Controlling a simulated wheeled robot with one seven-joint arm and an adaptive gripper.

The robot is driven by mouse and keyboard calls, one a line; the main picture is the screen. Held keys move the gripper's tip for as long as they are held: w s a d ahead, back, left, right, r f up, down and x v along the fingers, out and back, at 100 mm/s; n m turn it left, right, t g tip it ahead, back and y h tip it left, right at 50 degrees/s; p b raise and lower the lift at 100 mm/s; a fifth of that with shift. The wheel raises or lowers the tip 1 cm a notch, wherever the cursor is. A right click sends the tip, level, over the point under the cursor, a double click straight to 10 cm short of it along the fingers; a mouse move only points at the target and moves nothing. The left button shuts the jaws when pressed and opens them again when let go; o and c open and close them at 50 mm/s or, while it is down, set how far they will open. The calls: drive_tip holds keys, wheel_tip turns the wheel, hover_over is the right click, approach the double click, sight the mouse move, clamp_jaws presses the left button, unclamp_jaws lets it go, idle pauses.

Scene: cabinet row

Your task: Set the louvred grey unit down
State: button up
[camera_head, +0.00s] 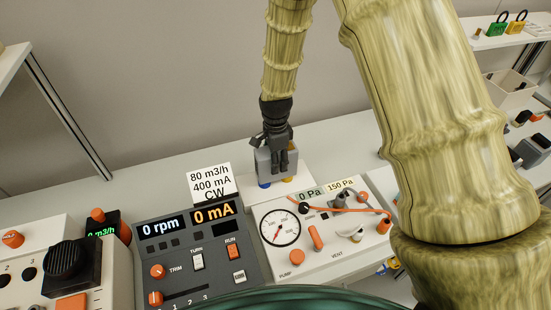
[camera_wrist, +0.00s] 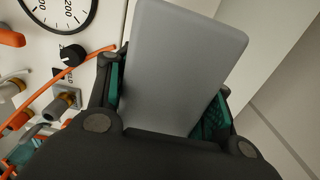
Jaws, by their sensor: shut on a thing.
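The grey unit (camera_head: 262,165) is in my gripper (camera_head: 280,165), behind the white gauge panel. In the wrist view the unit (camera_wrist: 182,75) is a plain grey slab between the two green-padded fingers (camera_wrist: 165,105). My gripper is shut on it, reaching down from above. No louvres show on the faces in view. A blue part (camera_head: 264,184) and a yellow part (camera_head: 287,180) show at its lower edge, over a white block (camera_head: 250,191). Whether the unit touches the block or hangs just above it, I cannot tell.
The white gauge panel (camera_head: 325,262) with an orange lead stands in front of the unit. The dark control box (camera_head: 180,225) and a label card (camera_head: 210,183) are to its left. Bare grey counter (camera_head: 335,150) lies behind and right. My arm covers part of the right side.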

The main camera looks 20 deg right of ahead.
drive_tip(key=shift+f, duration=0.4)
drive_tip(key=o, duration=1.5)
drive_tip(key=shift+c, duration=0.2)
drive_tip(key=shift+r, duration=0.65)
drive_tip(key=shift+r+b, duration=1.7)
drive_tip(key=shift+r, duration=4.15)
